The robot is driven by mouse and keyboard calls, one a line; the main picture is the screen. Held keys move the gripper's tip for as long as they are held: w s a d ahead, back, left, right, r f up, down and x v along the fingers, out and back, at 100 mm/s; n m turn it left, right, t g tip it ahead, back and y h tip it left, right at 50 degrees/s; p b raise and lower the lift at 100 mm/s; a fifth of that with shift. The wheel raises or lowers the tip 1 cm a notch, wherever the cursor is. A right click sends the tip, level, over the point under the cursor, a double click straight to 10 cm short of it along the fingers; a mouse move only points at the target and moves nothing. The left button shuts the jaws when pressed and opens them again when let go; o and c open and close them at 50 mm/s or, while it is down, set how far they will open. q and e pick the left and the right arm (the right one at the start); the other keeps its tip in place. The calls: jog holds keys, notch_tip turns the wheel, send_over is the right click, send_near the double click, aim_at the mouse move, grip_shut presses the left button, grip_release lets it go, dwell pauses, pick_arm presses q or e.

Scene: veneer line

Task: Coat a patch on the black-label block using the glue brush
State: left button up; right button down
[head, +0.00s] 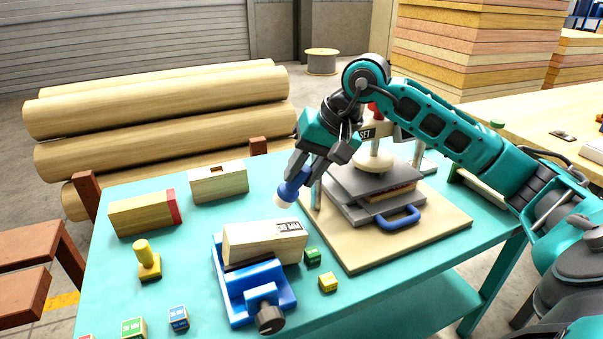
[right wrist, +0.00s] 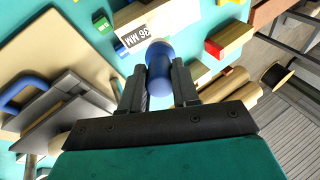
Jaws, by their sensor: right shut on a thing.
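My right gripper (head: 298,176) is shut on the glue brush (head: 292,189), a blue cylinder with a white, rounded tip pointing down. The brush also shows in the right wrist view (right wrist: 160,76). Its tip is behind and above the block's right end in the head view, apparently apart from it. My left gripper is not in view.
A grey press (head: 360,208) with a blue handle stands on a board to the right. A red-ended block (head: 142,215), a holed block (head: 218,185) and a yellow stamp-like piece (head: 148,262) lie left. Small green (head: 312,256) and yellow (head: 328,282) cubes sit beside the vise.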

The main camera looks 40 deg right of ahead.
aim_at(291, 197)
jog(key=shift+d+r+p, duration=0.2)
jog(key=shift+r+p, duration=0.3)
jog(key=shift+r, duration=0.25)
jog(key=shift+d+r+p, duration=0.15)
jog(key=shift+r+p, duration=0.3)
jog(key=shift+r, duration=0.3)
jog(key=shift+a+p, duration=0.35)
jog(key=shift+p, duration=0.2)
jog(key=shift+w+a+f+h+p, duration=0.2)
jog(key=shift+a+h+p, duration=0.15)
jog(key=shift+a, duration=0.2)
jog(key=shift+w+a+f+h+p, duration=0.2)
jog(key=shift+a+h+p, duration=0.15)
jog(key=shift+a, duration=0.2)
jog(key=shift+w+a+f+g+h, duration=0.2)
jog(key=shift+a+f+g+h, duration=0.15)
jog(key=shift+a, duration=0.2)
